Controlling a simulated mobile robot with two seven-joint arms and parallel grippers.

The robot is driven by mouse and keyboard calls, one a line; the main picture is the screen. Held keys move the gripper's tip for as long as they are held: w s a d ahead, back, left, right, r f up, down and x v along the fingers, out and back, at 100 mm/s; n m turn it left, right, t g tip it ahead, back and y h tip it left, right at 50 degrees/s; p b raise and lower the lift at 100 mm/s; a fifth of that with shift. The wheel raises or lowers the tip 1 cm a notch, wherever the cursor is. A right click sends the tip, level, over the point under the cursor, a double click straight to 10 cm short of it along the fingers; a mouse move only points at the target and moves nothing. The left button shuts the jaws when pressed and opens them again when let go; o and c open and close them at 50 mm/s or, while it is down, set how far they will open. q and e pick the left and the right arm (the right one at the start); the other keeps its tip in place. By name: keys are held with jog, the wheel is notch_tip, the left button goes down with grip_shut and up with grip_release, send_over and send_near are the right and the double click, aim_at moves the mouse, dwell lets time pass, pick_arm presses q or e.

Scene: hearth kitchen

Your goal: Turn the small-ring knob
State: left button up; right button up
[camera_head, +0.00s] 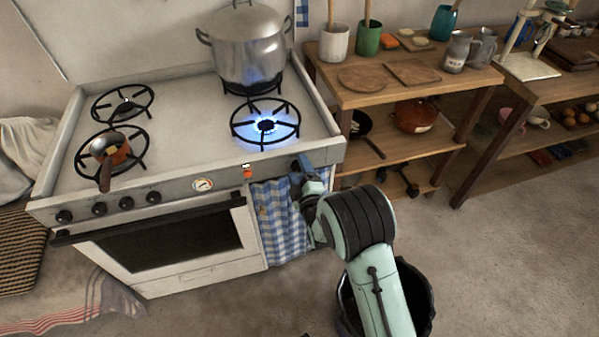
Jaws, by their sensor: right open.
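The white stove (190,130) stands at the left. I cannot tell which knob belongs to the small ring. The front right ring (265,125) burns with a blue flame. My right gripper (301,164) is open at the right end of the front panel, over the top of the checked cloth. My left gripper is out of view.
A large metal pot (247,48) stands on the back right ring. A small copper pan (110,150) is on the front left ring, its handle over the front edge. A gauge (203,184) and orange switch (247,173) are on the panel. Wooden shelves (410,85) stand right.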

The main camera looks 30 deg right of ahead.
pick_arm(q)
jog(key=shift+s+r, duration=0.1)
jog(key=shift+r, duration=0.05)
pick_arm(e)
jog(key=v, duration=1.3)
jog(key=shift+s, duration=0.2)
jog(key=shift+a, duration=0.1)
jog(key=s+a+f+m+g+y, duration=0.2)
jog(key=s+a+f+m+g, duration=0.3)
jog(key=f, duration=0.8)
jog(key=s+a+f+m+g+y, duration=0.15)
jog(key=s+f+m+g, duration=0.4)
jog(key=f, duration=0.75)
jog(key=s+a+f+m+g+y+p, duration=0.15)
jog(key=s+a+g, duration=0.25)
jog(key=s, duration=0.4)
jog(key=s+a+f+m+g+y, duration=0.3)
jog(key=s+a+g, duration=0.1)
jog(key=s, duration=0.3)
pick_arm(q)
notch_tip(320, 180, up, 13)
jog(key=p, duration=1.2)
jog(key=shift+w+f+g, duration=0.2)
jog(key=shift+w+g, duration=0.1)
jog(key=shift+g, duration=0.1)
pick_arm(e)
notch_tip(320, 180, up, 12)
jog(key=w, duration=0.1)
jog(key=shift+d+n, duration=0.25)
jog(key=shift+n, duration=0.05)
